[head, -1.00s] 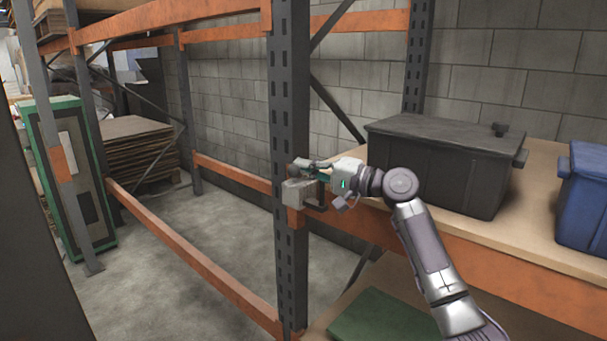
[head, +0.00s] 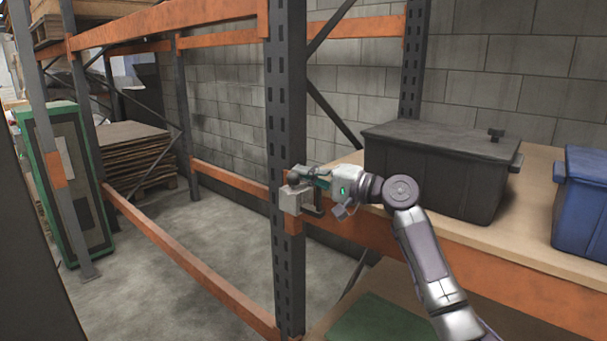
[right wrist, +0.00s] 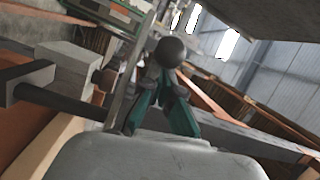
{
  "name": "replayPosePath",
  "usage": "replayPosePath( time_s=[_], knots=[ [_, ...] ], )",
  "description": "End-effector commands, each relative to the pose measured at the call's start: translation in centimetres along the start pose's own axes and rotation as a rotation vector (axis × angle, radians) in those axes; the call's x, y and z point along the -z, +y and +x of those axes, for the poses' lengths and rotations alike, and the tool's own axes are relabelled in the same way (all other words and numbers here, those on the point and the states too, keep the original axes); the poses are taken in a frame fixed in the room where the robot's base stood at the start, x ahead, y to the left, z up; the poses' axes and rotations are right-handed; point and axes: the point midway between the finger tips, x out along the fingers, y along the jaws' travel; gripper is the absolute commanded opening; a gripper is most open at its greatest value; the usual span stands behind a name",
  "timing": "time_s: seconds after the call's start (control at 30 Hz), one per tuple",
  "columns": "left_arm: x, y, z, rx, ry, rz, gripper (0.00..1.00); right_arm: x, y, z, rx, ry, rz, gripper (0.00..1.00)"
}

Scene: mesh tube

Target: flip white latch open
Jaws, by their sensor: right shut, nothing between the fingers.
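A pale grey-white latch box (head: 291,199) is mounted on the front of the dark upright post, with a dark handle (head: 316,204) at its right side. A dark round knob (head: 294,178) shows just above the box. My right gripper (head: 305,174) is at the knob, just over the box, its fingers together with nothing held. In the right wrist view the teal fingers (right wrist: 163,88) close in behind the dark knob (right wrist: 171,51); I cannot tell whether they touch it. A grey block with a dark bar (right wrist: 62,72) shows at left there. My left gripper is not in view.
The dark post (head: 287,100) stands beside the box. A black lidded bin (head: 435,170) and a blue bin (head: 585,205) stand on the wooden shelf behind and right of my arm. An orange beam (head: 420,245) runs along the shelf front. Left of the post is open floor.

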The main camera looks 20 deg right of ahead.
Motion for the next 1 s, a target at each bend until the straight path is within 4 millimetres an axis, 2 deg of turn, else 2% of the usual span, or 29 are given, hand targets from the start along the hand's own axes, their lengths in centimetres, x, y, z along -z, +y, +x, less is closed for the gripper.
replayPosePath(
  time_s=[0.17,0.4,0.6,0.77,1.0],
  knots=[
    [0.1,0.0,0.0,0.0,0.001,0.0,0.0,0.1,0.1,-2.1,-0.002,0.002,0.0,0.0],
    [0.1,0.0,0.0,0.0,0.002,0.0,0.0,0.1,0.2,-7.3,-0.003,0.003,-0.001,0.0],
    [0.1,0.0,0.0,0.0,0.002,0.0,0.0,0.1,0.1,-10.6,-0.002,0.001,0.0,0.0],
    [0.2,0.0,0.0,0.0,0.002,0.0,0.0,0.0,0.1,-11.8,-0.001,0.0,0.0,0.0],
    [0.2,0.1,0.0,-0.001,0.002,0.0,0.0,0.0,0.0,-11.9,0.0,0.0,0.0,0.0]
  ],
)
